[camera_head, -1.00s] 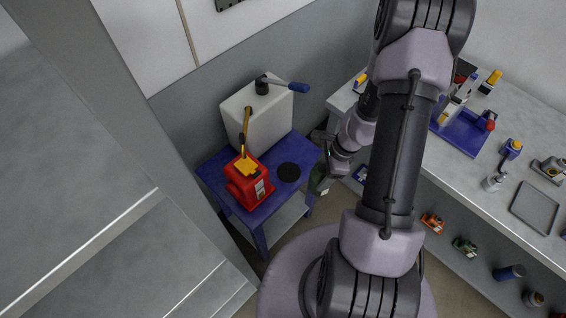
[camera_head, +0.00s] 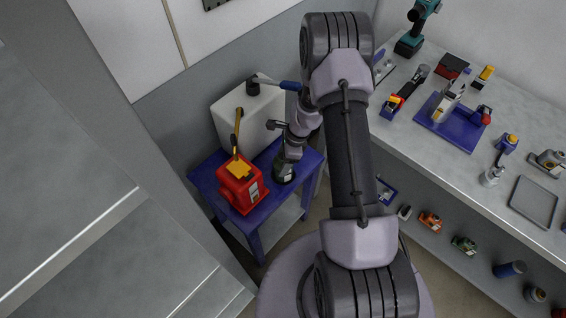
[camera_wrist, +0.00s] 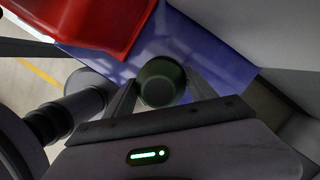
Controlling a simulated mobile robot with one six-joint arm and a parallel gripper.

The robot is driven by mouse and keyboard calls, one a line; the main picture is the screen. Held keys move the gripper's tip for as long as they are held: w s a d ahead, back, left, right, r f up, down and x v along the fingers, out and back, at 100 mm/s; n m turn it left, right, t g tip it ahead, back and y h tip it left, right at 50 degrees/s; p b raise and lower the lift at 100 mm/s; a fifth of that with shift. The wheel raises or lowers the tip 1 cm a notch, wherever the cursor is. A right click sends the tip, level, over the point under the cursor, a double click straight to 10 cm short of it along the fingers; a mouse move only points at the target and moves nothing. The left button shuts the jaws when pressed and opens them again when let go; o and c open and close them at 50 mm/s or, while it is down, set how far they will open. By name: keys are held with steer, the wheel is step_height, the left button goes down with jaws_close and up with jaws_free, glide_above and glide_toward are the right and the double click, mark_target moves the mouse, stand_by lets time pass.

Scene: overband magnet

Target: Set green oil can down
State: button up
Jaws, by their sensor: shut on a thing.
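The green oil can (camera_wrist: 161,82) is seen end-on in the wrist view as a dark green round shape between my two fingers. My gripper (camera_wrist: 160,90) is shut on it. In the head view, my gripper (camera_head: 287,158) is over the right part of the small blue table (camera_head: 264,219). The can shows there only as a dark shape (camera_head: 283,174) below it, over the place of the round black mark, which is mostly covered. I cannot tell whether the can touches the tabletop.
A red container (camera_head: 241,188) with a yellow top and spout stands just left of the can. A white tank (camera_head: 248,118) with a blue-handled lever stands behind. A grey workbench (camera_head: 420,130) with tools and a blue tray lies to the right.

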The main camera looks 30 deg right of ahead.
steer(key=shift+s+r, duration=0.1)
steer(key=shift+r, duration=0.05)
steer(key=shift+f, duration=0.2)
steer(key=o, duration=1.6)
steer(key=shift+r, duration=0.35)
steer(key=p+v, duration=0.4)
steer(key=v, duration=0.7)
steer(key=shift+d+r+p, duration=0.1)
steer(key=shift+r+p, duration=0.25)
steer(key=shift+s, duration=0.15)
